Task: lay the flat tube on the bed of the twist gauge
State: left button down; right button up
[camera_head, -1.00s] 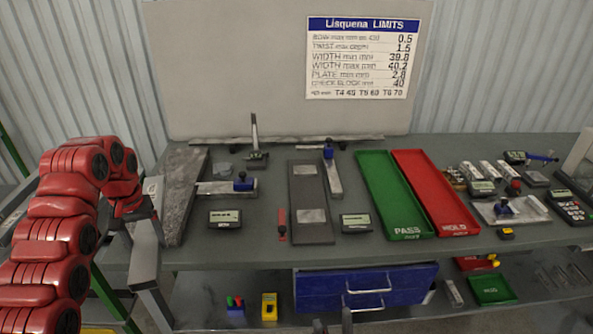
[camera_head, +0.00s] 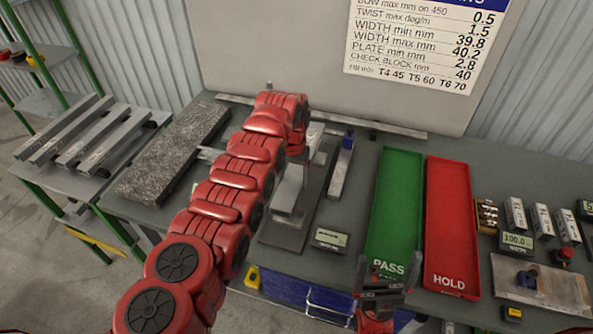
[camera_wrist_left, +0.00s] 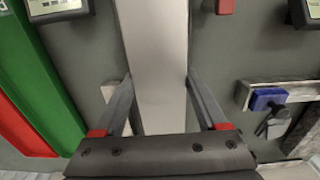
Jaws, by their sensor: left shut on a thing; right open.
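The flat tube (camera_wrist_left: 157,50) is a light grey bar. In the left wrist view it runs away between the two fingers of my left gripper (camera_wrist_left: 158,82), which is shut on it. In the head view the tube (camera_head: 289,188) shows below my left wrist, over the dark bed of the twist gauge (camera_head: 282,238). My left arm covers much of both, and I cannot tell whether the tube touches the bed. My right gripper (camera_head: 384,283) is open and empty in front of the green tray.
A small display (camera_head: 329,239) stands just right of the gauge. The green PASS tray (camera_head: 395,210) and red HOLD tray (camera_head: 450,220) lie further right. A granite slab (camera_head: 175,155) is at left, beside a rack of grey bars (camera_head: 95,135). A blue-topped gauge (camera_head: 343,165) stands behind.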

pick_arm(q)
jog(key=shift+s+d, duration=0.1)
jog(key=shift+d, duration=0.15)
jog(key=shift+f, duration=0.1)
jog(key=shift+d, duration=0.2)
jog(key=shift+a+p, duration=0.15)
jog(key=shift+p, duration=0.3)
jog(key=shift+f, duration=0.1)
notch_tip(320, 180, down, 6)
jog(key=b, duration=0.5)
jog(key=shift+b, duration=0.3)
jog(key=shift+f+b, duration=0.35)
jog(key=shift+f, duration=0.05)
grip_release()
